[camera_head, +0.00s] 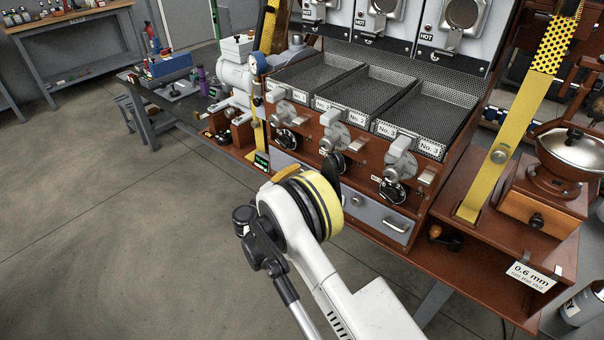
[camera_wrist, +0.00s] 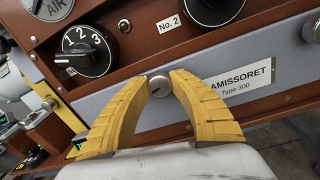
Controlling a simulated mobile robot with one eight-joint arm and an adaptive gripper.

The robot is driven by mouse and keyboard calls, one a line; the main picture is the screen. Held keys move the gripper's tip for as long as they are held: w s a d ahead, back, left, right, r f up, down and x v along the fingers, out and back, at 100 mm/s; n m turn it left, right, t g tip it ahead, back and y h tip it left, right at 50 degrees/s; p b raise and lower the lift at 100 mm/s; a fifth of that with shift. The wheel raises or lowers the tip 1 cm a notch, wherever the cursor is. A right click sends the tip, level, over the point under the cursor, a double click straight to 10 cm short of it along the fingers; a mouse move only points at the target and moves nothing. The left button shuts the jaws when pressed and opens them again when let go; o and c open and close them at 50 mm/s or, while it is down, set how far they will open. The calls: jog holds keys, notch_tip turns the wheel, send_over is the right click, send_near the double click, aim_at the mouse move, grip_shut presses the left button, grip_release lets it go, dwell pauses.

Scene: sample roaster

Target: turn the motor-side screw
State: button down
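A round silver slotted screw (camera_wrist: 159,86) sits on the grey front panel, left of the name plate, in the wrist view. Its slot runs nearly level with a slight tilt. My gripper (camera_wrist: 160,79) has its two yellow ribbed fingers on either side of the screw head, their tips closed in against it. In the head view my wrist hides the fingertips and this screw. Another round screw (camera_head: 357,201) shows on the grey panel to the right of my wrist.
Numbered dials (camera_wrist: 86,51) and levers line the brown panel above the grey one. The name plate (camera_wrist: 236,78) is right of my fingers. A drawer handle (camera_head: 398,226) sticks out at right. Open floor (camera_head: 130,230) lies at left.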

jog(key=shift+m, duration=0.3)
jog(key=m, duration=0.4)
jog(key=shift+m, duration=0.3)
jog(key=m, duration=0.5)
jog(key=shift+m, duration=0.3)
jog(key=m, duration=0.5)
jog(key=shift+f+m+h, duration=0.1)
jog(key=shift+m+h, duration=0.2)
jog(key=shift+h, duration=0.1)
jog(key=shift+m+h, duration=0.3)
jog(key=shift+m, duration=2.3)
jog(key=c, duration=1.1)
grip_release()
